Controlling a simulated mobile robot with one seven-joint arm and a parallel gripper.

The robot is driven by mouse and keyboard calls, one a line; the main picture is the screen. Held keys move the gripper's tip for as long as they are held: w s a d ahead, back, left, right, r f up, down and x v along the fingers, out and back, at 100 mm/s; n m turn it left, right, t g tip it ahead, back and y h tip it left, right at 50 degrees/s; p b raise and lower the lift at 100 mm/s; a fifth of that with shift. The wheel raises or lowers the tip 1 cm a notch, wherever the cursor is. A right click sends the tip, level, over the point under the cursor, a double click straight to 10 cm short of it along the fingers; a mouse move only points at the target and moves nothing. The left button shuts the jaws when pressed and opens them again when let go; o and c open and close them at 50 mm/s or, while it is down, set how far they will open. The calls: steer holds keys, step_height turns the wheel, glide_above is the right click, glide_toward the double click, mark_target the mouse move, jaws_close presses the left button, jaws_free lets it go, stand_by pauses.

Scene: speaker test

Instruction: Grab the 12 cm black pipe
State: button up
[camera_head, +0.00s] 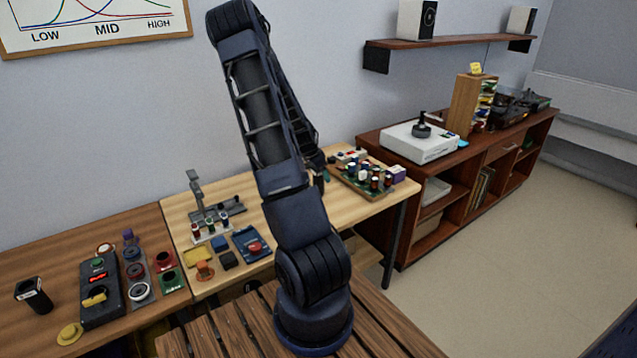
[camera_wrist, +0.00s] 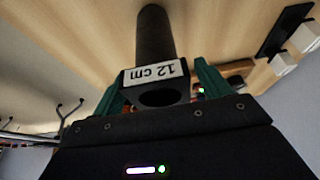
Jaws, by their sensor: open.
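The black pipe (camera_wrist: 155,38) shows in the wrist view, with a white label reading "12 cm" upside down and its open end towards the camera. My gripper (camera_wrist: 160,80) has green fingers, one on each side of the pipe's labelled end. The fingers are open, with the pipe between them; whether either touches it I cannot tell. In the head view my arm hides most of the gripper, and I cannot make out this pipe there.
A black open cylinder (camera_head: 34,295) with a white label, too small to read, stands at the far left. A black button box (camera_head: 101,290), a metal stand (camera_head: 197,195) and a board of coloured knobs (camera_head: 362,178) crowd the tables.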

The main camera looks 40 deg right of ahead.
steer(key=c, duration=1.1)
steer(key=shift+r, duration=0.1)
